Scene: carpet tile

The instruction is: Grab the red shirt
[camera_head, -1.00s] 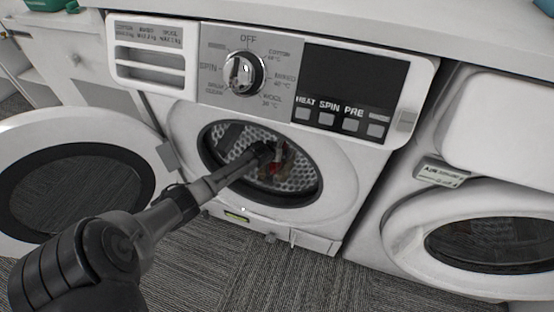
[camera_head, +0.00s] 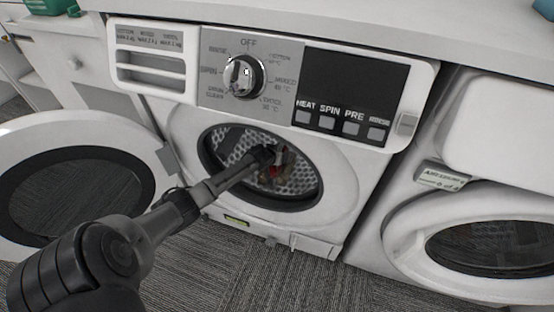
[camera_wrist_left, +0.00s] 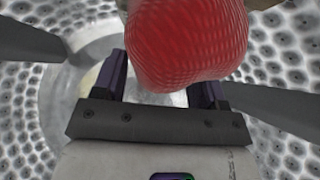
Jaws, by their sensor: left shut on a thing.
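The red shirt (camera_wrist_left: 188,42) fills the upper middle of the left wrist view, bunched up at my left gripper (camera_wrist_left: 165,85). The jaws are shut on it, and the cloth hides the fingertips. In the head view the shirt shows as a small red patch (camera_head: 274,172) inside the drum of the washing machine (camera_head: 345,190). My left arm reaches through the open round doorway, and my left gripper (camera_head: 266,158) is inside the drum. My right gripper is not in view.
The washer's round door (camera_head: 148,185) stands open at the left. A perforated metal drum wall (camera_wrist_left: 285,40) surrounds the gripper. A second machine with a closed round door (camera_head: 490,245) stands at the right. Grey carpet (camera_head: 250,270) lies below.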

